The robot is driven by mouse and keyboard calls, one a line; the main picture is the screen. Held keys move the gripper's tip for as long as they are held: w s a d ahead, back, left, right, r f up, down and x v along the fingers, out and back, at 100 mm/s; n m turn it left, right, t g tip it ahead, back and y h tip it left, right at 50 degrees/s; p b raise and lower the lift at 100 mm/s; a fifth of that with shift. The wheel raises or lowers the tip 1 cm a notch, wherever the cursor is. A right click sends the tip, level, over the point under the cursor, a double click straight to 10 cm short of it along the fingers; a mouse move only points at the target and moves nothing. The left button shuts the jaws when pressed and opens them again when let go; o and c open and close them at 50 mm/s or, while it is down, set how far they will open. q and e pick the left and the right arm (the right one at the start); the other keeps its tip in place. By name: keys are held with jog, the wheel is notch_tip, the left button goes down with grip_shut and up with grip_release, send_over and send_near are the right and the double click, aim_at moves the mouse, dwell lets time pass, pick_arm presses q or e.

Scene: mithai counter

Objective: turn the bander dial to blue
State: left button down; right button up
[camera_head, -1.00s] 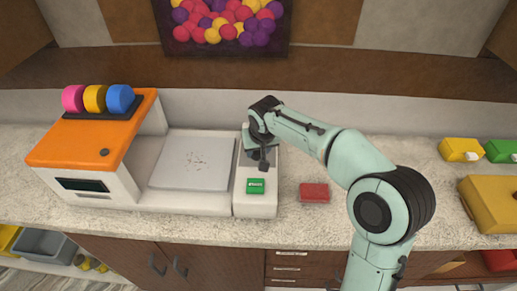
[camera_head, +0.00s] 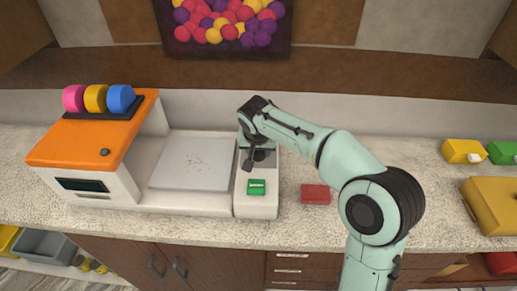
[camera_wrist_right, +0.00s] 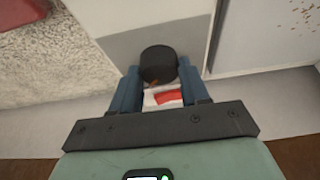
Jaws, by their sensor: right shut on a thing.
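The bander is the white machine (camera_head: 187,206) with an orange housing (camera_head: 85,137) at the left of the counter. Pink (camera_head: 74,98), yellow (camera_head: 95,98) and blue (camera_head: 121,98) rolls sit on top. A black round dial (camera_wrist_right: 158,62) rises from the grey panel on the bander's right part, with a red-and-white marking beside it. My right gripper (camera_wrist_right: 160,72) is shut on the dial, a blue finger at each side. In the head view my right gripper (camera_head: 250,158) partly hides that panel. My left gripper is not in view.
A green button (camera_head: 257,187) is in front of the dial. A small round dark spot (camera_head: 104,152) is on the orange housing. A red block (camera_head: 316,194) lies to the right. Yellow and green boxes (camera_head: 465,151) stand at the far right.

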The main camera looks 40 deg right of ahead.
jog(key=o, duration=1)
jog(key=shift+o, duration=0.2)
jog(key=shift+r, duration=0.1)
jog(key=p+v, duration=0.1)
jog(key=v, duration=1.2)
jog(key=shift+s, duration=0.1)
